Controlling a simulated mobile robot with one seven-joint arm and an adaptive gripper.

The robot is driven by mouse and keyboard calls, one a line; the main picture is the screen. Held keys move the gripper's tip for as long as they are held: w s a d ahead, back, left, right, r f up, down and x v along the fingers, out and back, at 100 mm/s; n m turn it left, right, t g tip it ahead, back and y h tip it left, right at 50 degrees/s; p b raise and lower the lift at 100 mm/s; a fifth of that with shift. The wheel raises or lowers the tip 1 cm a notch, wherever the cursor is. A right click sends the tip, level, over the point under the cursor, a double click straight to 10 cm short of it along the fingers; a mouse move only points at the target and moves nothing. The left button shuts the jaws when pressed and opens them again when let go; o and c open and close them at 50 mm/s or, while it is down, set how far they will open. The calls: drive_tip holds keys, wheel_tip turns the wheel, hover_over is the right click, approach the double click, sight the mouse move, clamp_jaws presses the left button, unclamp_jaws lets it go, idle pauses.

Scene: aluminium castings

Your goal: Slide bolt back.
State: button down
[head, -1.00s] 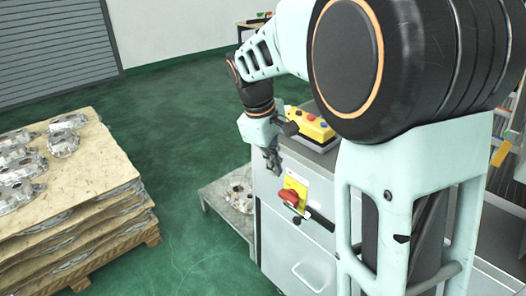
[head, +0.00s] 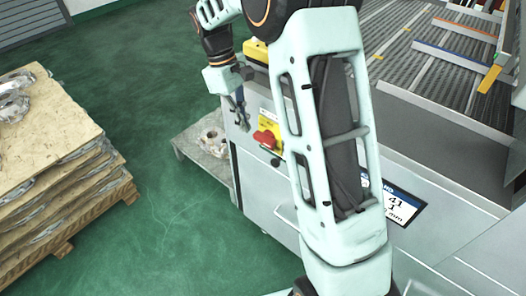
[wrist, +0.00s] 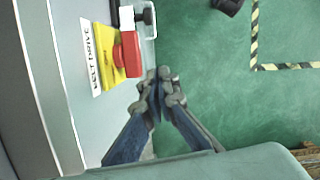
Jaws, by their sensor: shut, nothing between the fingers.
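In the head view my gripper (head: 243,121) hangs just left of the switch; my arm hides part of the panel.
The grey cabinet (head: 245,185) stands under a roller conveyor (head: 410,62). A low grey shelf (head: 190,145) holds a casting (head: 212,143). A pallet stack (head: 50,140) with castings stands at left. Green floor (head: 165,220) between is clear.

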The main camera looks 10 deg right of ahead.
sight(277, 162)
drive_tip(key=s+d+f, duration=0.4)
drive_tip(key=f, duration=0.5)
drive_tip(key=shift+s+d, duration=0.2)
drive_tip(key=shift+d, duration=0.15)
drive_tip(key=shift+s+d, duration=0.7)
drive_tip(key=shift+s, duration=0.25)
drive_tip(key=shift+s+d, duration=0.65)
drive_tip(key=shift+s, duration=0.3)
